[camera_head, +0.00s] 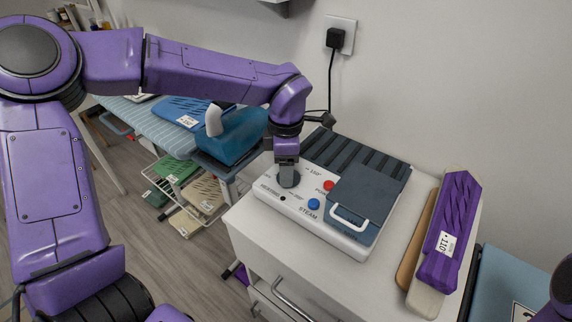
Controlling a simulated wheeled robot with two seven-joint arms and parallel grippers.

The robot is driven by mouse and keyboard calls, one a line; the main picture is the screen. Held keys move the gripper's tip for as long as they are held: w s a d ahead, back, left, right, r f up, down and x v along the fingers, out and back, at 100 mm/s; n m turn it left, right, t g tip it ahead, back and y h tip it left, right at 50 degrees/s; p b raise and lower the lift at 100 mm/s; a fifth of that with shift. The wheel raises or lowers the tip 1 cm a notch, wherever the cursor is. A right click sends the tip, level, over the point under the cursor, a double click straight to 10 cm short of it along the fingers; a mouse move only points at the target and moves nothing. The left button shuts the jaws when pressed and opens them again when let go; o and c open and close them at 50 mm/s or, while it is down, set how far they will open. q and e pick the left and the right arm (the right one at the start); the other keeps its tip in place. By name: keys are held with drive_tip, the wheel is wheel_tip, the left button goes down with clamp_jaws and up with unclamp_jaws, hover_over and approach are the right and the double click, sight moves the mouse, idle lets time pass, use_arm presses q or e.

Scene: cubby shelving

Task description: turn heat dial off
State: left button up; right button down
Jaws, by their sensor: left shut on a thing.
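The heat dial (290,178) is a dark knob on the sloped white front panel of a steam press (307,222), left of the red power button (328,185) and the blue steam button (313,204). My left gripper (287,170) reaches down from above and is shut on the dial. The fingers hide most of the dial, so its pointer cannot be read. Printed temperature marks show beside it. My right gripper is not in view; only a bit of purple arm shows at the lower right edge.
The press stands on a white cabinet (245,225) against the wall. A purple cloth (450,228) with a tag lies on boards at right. An ironing board (145,115) with folded blue cloth (180,108) and a blue iron (235,135) is at left. A black cord runs to a wall plug (336,38).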

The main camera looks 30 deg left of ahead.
use_arm(q)
drive_tip(key=n, duration=0.6)
drive_tip(key=shift+s+d+r+n+p, duration=0.1)
drive_tip(key=shift+n+p, duration=0.2)
drive_tip(key=shift+p, duration=0.1)
drive_tip(key=n, duration=0.3)
drive_tip(key=shift+d, duration=0.1)
drive_tip(key=shift+n+b, duration=0.4)
drive_tip(key=shift+n, duration=1.3)
drive_tip(key=o, duration=1.1)
drive_tip(key=shift+d, duration=0.1)
drive_tip(key=shift+c, duration=0.2)
wheel_tip(320, 180, up, 11)
drive_tip(key=shift+f, duration=0.2)
drive_tip(key=shift+f, duration=0.1)
